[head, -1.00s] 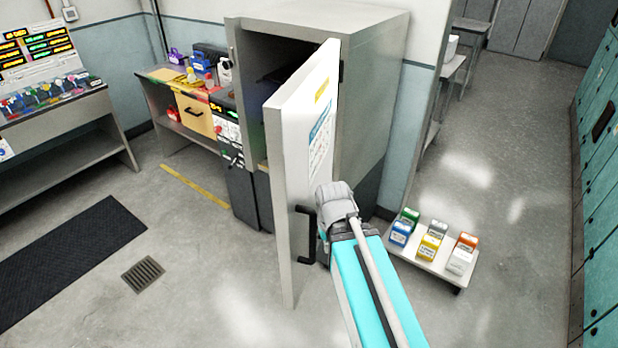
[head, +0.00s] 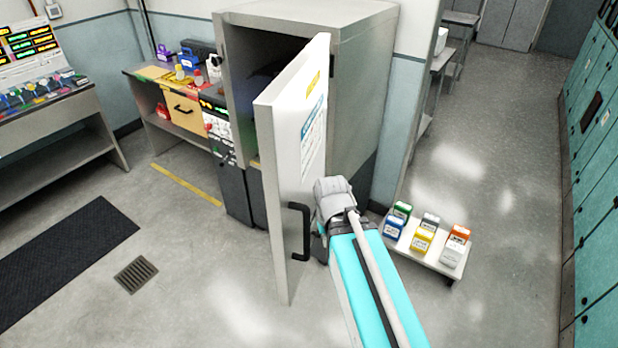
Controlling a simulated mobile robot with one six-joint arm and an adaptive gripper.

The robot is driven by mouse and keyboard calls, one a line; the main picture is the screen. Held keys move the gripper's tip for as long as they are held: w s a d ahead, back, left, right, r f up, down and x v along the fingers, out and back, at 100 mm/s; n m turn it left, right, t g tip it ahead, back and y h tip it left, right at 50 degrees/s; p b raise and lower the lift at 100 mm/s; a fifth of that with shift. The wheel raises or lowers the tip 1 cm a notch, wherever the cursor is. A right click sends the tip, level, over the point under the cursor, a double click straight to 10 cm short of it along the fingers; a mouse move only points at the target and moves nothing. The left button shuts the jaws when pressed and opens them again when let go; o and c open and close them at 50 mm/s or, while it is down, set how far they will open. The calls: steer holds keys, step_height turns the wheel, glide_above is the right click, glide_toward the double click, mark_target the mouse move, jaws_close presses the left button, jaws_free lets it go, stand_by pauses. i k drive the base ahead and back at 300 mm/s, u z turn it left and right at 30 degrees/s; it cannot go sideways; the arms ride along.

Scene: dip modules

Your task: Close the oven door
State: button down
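The oven (head: 357,100) is a tall grey cabinet in the middle of the head view, with a dark open interior. Its white door (head: 290,145) stands wide open, swung out toward me, with a yellow label and a printed sheet on its outer face. A black handle (head: 305,232) is on the door's near edge. My grey and teal arm reaches up from the bottom. My gripper (head: 322,245) is at the right of the door, close beside the handle. Its fingers are hidden behind my own wrist, so I cannot tell whether it touches the door.
A low white platform (head: 404,247) with several coloured boxes stands right of my arm. A workbench (head: 150,95) is left of the oven. A dark mat (head: 70,250) and a floor drain (head: 135,274) lie at left. Teal lockers (head: 595,190) line the right. The floor left of the door is clear.

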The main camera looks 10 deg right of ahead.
mark_target(291, 115)
steer(key=u, duration=0.1)
steer(key=k, duration=1.3)
steer(key=z, duration=0.35)
steer(key=i, duration=0.5)
